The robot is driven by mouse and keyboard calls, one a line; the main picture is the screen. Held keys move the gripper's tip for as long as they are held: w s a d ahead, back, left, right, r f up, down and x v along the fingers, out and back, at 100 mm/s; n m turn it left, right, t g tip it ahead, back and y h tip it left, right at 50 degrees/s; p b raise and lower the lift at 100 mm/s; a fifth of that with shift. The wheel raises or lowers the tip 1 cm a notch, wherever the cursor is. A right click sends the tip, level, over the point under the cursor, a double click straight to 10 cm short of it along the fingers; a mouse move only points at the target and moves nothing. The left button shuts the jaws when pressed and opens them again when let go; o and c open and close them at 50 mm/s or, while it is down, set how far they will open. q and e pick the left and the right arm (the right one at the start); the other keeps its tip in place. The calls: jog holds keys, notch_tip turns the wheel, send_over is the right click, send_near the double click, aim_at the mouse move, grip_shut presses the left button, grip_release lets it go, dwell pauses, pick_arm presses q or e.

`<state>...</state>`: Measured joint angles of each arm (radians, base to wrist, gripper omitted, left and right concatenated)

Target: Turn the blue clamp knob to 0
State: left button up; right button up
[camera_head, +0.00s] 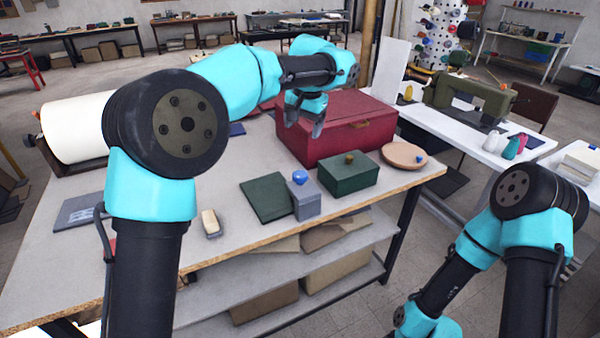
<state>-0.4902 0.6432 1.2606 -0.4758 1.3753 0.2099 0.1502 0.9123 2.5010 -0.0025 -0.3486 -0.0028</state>
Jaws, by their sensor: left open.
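A blue knob (300,177) sits on top of a small grey block (306,204) near the front edge of the workbench. A second, smaller blue knob (421,159) is on a round wooden disc (403,155) at the bench's right end. I cannot tell from the picture which is the clamp knob, and no dial marks or 0 are readable. My left gripper (304,121) is open and empty, pointing down in front of the red case, above and behind the grey block, apart from both knobs. My right arm is at the lower right; its gripper is out of view.
A large red case (345,130) stands behind the grey block. A green box (347,179) with a yellow knob is right of the block, and a flat green board (265,198) is left. A cream-topped brush or block (211,223) lies farther left. Bare bench (160,255) surrounds it.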

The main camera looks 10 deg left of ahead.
aim_at(300, 174)
pick_arm(q)
jog(key=m, duration=0.2)
jog(key=w+m+g+h, duration=0.1)
jog(key=m, duration=0.2)
jog(key=w+a+m, duration=0.1)
jog(key=m, duration=0.1)
jog(key=shift+r+m, duration=0.2)
jog(key=shift+m, duration=0.1)
notch_tip(300, 174, down, 17)
jog(key=shift+f, duration=0.2)
dwell(0.5)
jog(key=shift+c, duration=0.4)
jog(key=c, duration=0.8)
